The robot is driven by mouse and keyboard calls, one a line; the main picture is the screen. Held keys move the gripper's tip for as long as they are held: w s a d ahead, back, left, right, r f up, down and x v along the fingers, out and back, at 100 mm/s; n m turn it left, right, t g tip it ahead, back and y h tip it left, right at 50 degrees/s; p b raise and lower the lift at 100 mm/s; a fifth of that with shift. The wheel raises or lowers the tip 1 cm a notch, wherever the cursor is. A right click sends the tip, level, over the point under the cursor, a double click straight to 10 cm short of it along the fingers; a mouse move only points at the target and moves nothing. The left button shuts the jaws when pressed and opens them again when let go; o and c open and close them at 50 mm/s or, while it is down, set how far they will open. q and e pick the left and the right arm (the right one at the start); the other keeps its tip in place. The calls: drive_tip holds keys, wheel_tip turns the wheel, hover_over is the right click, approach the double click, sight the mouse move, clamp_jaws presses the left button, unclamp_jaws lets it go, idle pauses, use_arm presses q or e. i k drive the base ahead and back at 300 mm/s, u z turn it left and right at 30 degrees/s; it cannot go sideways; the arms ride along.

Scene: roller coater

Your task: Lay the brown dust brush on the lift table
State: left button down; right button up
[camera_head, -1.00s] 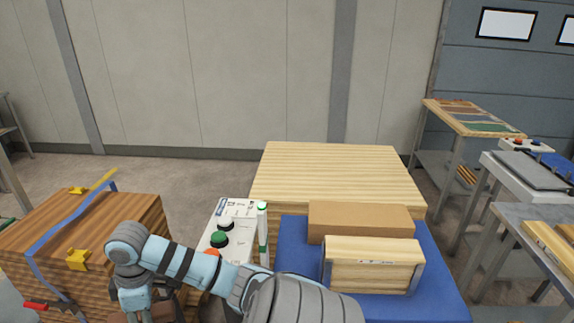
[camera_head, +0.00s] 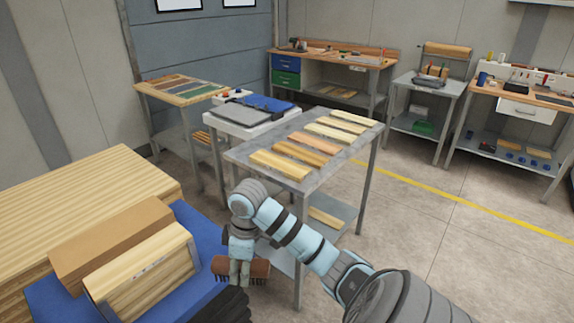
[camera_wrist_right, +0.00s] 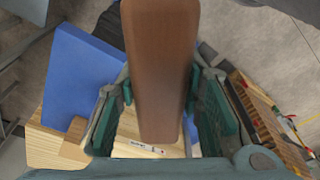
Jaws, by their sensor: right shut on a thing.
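The brown dust brush (camera_head: 262,269) is held in my right gripper (camera_head: 239,270), its dark bristles facing down in the head view. In the right wrist view the brush's smooth brown body (camera_wrist_right: 158,70) stands between the teal fingers. The blue-topped table (camera_head: 190,222), which I take for the lift table, is at the lower left of the head view. The brush hangs near its right edge; I cannot tell whether it is above the top. A cardboard-brown block (camera_head: 110,243) and a pale wooden box (camera_head: 145,275) stand on the blue top. My left gripper is not in view.
Pale stacked boards (camera_head: 80,195) lie behind the blue top. A grey metal table (camera_head: 250,150) with several wood strips stands close beyond my right gripper. Workbenches line the back. The blue top has a narrow bare strip at its right side.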

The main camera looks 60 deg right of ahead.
sight(214, 245)
drive_tip(key=z, duration=0.3)
drive_tip(key=i, duration=1)
